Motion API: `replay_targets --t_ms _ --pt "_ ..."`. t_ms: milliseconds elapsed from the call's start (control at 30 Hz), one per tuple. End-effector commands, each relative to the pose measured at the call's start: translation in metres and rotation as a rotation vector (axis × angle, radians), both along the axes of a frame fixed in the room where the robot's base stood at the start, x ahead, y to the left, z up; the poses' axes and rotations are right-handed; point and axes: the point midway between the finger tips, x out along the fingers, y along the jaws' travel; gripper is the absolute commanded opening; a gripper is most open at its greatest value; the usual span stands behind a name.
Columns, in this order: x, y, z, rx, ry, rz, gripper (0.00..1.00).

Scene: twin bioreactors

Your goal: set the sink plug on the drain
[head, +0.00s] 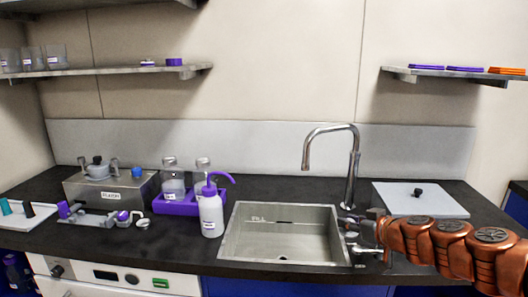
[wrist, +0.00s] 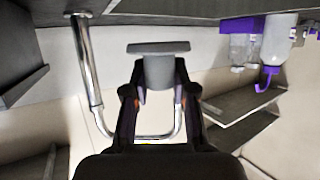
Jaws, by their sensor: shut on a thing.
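My gripper (head: 362,232) is at the right rim of the sink (head: 226,240), reaching in from the right. In the wrist view my gripper (wrist: 158,92) is shut on a grey plug (wrist: 158,72) with a round stem and a wider flat disc at its far end. The plug is hard to make out in the head view. A small dark spot, apparently the drain (head: 283,258), shows low in the basin, partly cut off by the front rim. The plug is apart from it, to its right.
The chrome faucet (head: 352,170) stands behind the sink, close to my gripper; it also shows in the wrist view (wrist: 88,70). A purple-topped wash bottle (head: 211,215) stands left of the sink. A white board with a black knob (head: 420,200) lies at right.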

Motion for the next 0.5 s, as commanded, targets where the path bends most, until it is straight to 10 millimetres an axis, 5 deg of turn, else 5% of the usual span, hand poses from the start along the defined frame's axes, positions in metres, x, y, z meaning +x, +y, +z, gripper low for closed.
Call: replay_targets --t_ms 400,500 --pt "0.02 0.054 -0.009 -0.005 0.01 -0.141 0.0" --pt "0.021 0.052 0.008 -0.004 0.01 -0.15 0.0"
